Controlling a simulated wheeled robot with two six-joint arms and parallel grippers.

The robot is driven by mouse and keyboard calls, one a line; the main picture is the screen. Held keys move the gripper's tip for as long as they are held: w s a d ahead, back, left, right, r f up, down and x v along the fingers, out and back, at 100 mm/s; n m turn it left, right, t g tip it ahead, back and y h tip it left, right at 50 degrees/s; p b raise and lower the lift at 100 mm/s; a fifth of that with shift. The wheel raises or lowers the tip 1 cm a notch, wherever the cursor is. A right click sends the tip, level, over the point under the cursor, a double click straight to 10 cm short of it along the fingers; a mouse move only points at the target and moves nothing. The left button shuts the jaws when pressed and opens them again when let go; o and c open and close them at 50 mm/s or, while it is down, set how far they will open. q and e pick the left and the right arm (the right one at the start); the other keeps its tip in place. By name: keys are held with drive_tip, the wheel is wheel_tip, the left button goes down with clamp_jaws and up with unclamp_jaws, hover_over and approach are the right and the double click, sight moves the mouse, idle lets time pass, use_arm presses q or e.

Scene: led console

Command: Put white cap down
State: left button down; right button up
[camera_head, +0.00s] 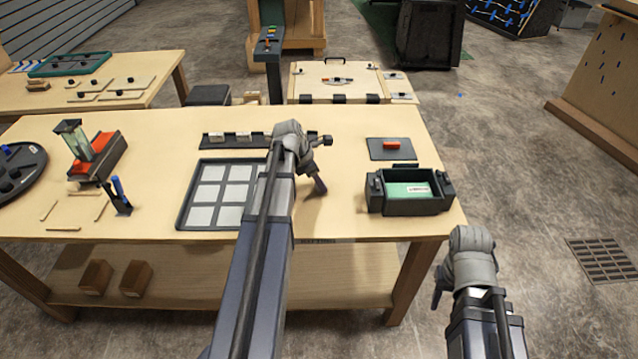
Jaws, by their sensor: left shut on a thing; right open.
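My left gripper (319,184) points down over the table, right of the grid tray (182,218). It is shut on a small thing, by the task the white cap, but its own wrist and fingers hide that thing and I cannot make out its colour. I cannot tell whether it touches the table. A dark rack (226,142) with small white pieces (243,136) stands behind the grid tray, partly covered by my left arm. My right gripper (437,298) is open and empty, off the table's front right edge, its fingers barely showing.
A dark box (376,205) with a green and white insert stands at the table's right. Behind it is a dark pad (377,154) with a red block (391,145). A red device (105,158) stands at the left. The tabletop between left gripper and box is clear.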

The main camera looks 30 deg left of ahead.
use_arm(q)
drive_tip(key=shift+f, duration=0.25)
drive_tip(key=c, duration=0.5)
unclamp_jaws()
drive_tip(key=shift+r, duration=0.1)
drive_tip(key=shift+s+a+r+p, duration=0.1)
drive_tip(key=shift+r+p, duration=0.55)
drive_tip(key=shift+r, duration=0.1)
drive_tip(key=p+v, duration=1)
drive_tip(key=shift+s+r, duration=0.15)
drive_tip(key=shift+r, duration=0.2)
